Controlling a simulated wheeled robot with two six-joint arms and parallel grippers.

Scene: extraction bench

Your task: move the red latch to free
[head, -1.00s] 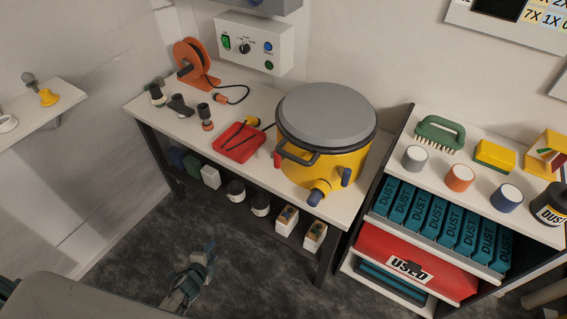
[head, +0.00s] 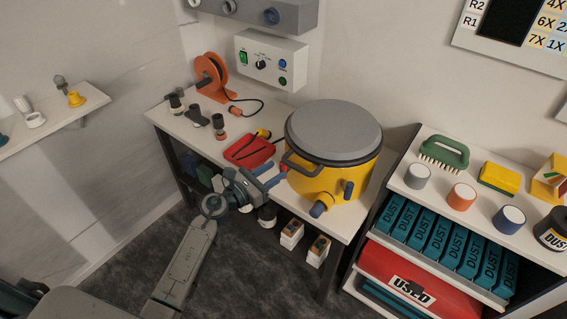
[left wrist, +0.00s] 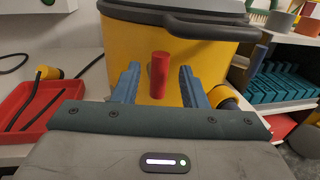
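The red latch (head: 283,167) is a short rounded lever on the near left side of the yellow canister (head: 330,183), below its black rim. In the left wrist view the latch (left wrist: 159,75) stands upright between the two blue fingers of my left gripper (left wrist: 160,72). The fingers are spread, with a gap on each side of the latch. In the head view my left gripper (head: 271,176) reaches the canister's left side from the front. The gripper partly blocks the latch's surroundings there. My right gripper is in neither current view.
A red tray (head: 248,150) with dark hoses lies just left of the canister. A shelf unit with dust boxes (head: 437,238) stands to the right. Open floor lies in front of the bench.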

